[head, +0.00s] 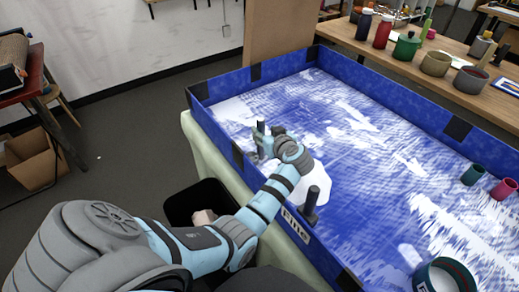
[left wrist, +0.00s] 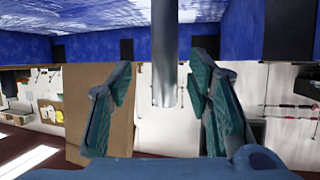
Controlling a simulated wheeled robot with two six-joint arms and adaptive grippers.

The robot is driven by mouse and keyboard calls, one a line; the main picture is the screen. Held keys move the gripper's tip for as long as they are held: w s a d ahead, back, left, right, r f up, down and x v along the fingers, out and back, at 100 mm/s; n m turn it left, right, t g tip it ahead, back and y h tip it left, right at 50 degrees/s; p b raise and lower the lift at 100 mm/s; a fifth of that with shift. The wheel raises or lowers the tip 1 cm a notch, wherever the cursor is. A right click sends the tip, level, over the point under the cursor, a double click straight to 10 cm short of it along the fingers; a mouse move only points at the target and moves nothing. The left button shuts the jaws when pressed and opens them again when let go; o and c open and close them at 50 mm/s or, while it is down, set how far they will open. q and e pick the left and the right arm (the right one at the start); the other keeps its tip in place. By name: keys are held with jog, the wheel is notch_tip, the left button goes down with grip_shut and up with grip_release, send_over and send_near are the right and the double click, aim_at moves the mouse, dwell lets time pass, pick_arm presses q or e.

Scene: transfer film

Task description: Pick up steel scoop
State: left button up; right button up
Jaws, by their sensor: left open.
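My left gripper (head: 266,142) is over the near left part of the blue-walled tray (head: 233,154), with its fingers open. In the left wrist view my left gripper (left wrist: 162,105) has its two teal fingers apart on either side of a plain grey rod (left wrist: 165,55). The rod looks like an upright handle, perhaps the steel scoop's; no scoop bowl shows there. In the head view a dark upright handle (head: 261,128) stands at the fingers. A second dark upright handle (head: 311,199) stands nearer me, beside a white rounded shape (head: 316,178). My right gripper is not in view.
The tray's blue walls surround the work area. A green cup (head: 472,174) and a pink cup (head: 503,189) stand at its right, with a larger teal container (head: 445,276) nearer. A black bin (head: 183,207) stands below my left arm. Bottles and pots line a back bench.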

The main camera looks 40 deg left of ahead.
aim_at(262, 130)
pick_arm(q)
jog(key=a, duration=0.1)
jog(key=a+f+b, duration=0.1)
jog(key=shift+w+a, duration=0.3)
jog(key=shift+w, duration=0.1)
jog(key=shift+w+a+f, duration=0.15)
jog(key=shift+w+a, duration=0.1)
jog(key=shift+w, duration=0.1)
jog(key=shift+s, duration=0.15)
grip_shut()
